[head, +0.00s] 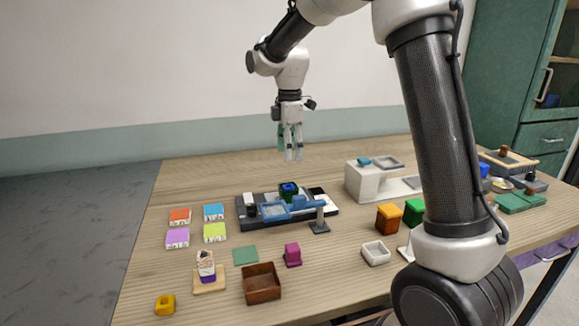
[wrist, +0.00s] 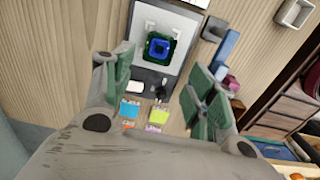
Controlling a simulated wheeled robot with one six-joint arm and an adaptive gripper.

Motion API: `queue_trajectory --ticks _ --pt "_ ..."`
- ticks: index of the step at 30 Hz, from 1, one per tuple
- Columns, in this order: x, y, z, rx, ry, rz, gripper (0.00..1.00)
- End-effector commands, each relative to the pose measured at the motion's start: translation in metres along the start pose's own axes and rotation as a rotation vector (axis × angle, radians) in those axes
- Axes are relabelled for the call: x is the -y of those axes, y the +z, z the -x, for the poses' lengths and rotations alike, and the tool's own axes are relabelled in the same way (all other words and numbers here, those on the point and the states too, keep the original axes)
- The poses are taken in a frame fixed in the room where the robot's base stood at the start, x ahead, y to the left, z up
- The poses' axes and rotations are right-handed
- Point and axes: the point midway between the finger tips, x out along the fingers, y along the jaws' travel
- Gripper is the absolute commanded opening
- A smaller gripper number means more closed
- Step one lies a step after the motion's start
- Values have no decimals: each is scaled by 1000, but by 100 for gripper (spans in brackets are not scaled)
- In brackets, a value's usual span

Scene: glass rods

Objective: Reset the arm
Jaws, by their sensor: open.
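My gripper (head: 293,158) hangs fingers down above the back part of the table, at the end of my raised arm. Its fingers are apart with nothing between them. In the wrist view, the green-padded fingers of my gripper (wrist: 162,72) stand wide on either side. Below them is a dark green and blue block (wrist: 160,47) on a pale plate; it also shows in the head view (head: 288,189). The gripper is well clear of it and touches nothing.
The wooden table (head: 190,285) holds a dark tray (head: 328,211) with a blue piece, several coloured boxes at left, a brown open box (head: 261,284), a magenta block (head: 292,255), an orange block (head: 388,217) and a white stand (head: 366,185). Air around the gripper is free.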

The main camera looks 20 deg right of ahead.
Motion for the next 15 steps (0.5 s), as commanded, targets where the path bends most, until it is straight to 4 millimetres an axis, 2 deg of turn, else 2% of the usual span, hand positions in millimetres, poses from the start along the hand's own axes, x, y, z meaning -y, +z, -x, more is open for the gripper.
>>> queue_trajectory --ticks 3,6,9,11,15 --pt "0 0 14 -1 1 -1 57" --pt "0 0 19 0 0 -33 57" --pt "-1 0 20 -2 5 -135 57" --pt "1 0 16 -1 2 -227 57" --pt "31 9 -5 22 -39 -486 57"
